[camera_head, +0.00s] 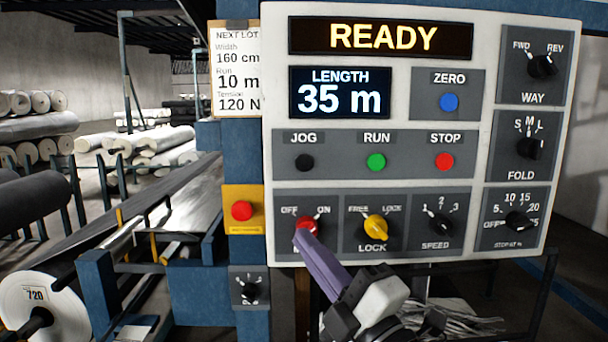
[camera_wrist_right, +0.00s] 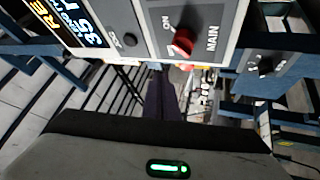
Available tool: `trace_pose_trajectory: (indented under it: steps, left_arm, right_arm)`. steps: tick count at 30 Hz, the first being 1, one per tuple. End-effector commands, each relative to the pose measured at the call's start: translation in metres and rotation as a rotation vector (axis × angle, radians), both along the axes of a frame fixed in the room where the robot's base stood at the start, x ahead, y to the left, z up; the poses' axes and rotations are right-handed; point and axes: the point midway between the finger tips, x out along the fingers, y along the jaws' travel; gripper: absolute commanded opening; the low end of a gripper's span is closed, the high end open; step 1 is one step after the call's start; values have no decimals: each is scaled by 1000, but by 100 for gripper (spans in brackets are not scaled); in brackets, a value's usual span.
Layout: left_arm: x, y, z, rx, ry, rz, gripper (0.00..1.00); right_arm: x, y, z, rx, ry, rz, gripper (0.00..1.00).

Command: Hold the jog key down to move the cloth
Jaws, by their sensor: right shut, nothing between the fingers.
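The black jog key (camera_head: 304,162) is under the JOG label on the white control panel (camera_head: 276,100). It also shows in the wrist view (camera_wrist_right: 130,40). My right gripper (camera_head: 304,238) is shut and empty, its purple fingers pointing up at the red main switch (camera_head: 307,224), below the jog key. The fingers cover the label under the switch. In the wrist view the fingertips (camera_wrist_right: 158,75) appear beside the red switch (camera_wrist_right: 183,42); I cannot tell whether they touch it. Grey cloth (camera_head: 198,205) runs on the machine at left. My left gripper is out of view.
The display (camera_head: 381,37) reads READY and the length display (camera_head: 340,92) reads 35 m. Green RUN (camera_head: 376,162), red STOP (camera_head: 444,161) and blue ZERO (camera_head: 449,102) keys are close by. A yellow lock knob (camera_head: 375,228) and a red mushroom button (camera_head: 242,210) flank the main switch.

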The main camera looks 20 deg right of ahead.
Motion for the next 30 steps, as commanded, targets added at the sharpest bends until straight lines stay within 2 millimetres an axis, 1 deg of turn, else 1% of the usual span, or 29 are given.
trace_pose_trajectory:
  steps: [1,3,6,9,12,22,26,30]
  left_arm:
    - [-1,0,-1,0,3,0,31]
    - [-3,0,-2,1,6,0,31]
    - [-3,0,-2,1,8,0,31]
    - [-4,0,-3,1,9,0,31]
    - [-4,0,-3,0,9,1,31]
    - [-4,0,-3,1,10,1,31]
    - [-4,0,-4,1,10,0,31]
    - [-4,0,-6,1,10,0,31]
  right_arm:
    - [-6,2,28,-48,-75,-14,0]
    - [-14,3,55,-103,-150,-36,0]
    - [-24,4,80,-158,-225,-60,0]
    - [-29,5,93,-184,-263,-74,0]
    - [-30,5,96,-191,-272,-78,0]
    - [-28,5,94,-189,-269,-77,0]
    - [-19,2,94,-189,-269,-77,0]
    - [-2,-3,94,-189,-269,-79,0]
